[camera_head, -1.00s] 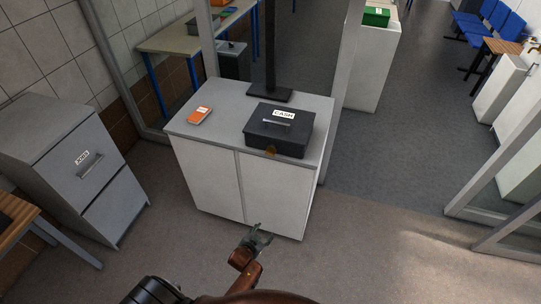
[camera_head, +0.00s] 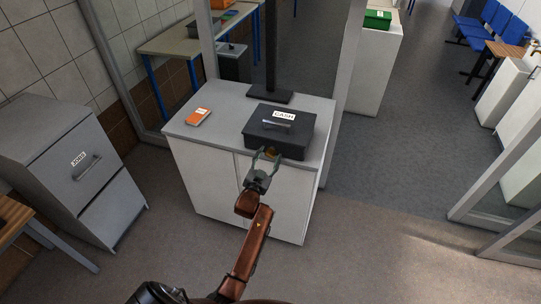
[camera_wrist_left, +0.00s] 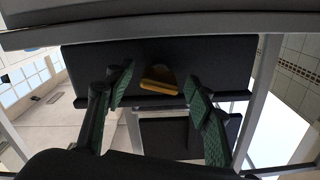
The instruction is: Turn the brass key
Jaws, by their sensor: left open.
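The black cash box (camera_head: 300,137) with a "CASH" label and a top handle sits on the front right of the grey-topped cabinet. The brass key (camera_head: 272,153) is at the box's front face, partly hidden by my gripper in the head view. In the left wrist view the key (camera_wrist_left: 159,82) shows as a yellow bow against the dark box front. My left gripper (camera_head: 265,158) is open, with its fingers spread on either side of the key. In the left wrist view its green-padded fingers (camera_wrist_left: 158,84) stand apart from the key. My right gripper is not in view.
The white cabinet (camera_head: 195,131) also carries an orange item (camera_head: 197,116) at left and a black post base (camera_head: 270,94) behind the box. A grey "JONES" filing cabinet (camera_head: 65,150) stands at left. Glass panels frame the counter. Floor is free in front.

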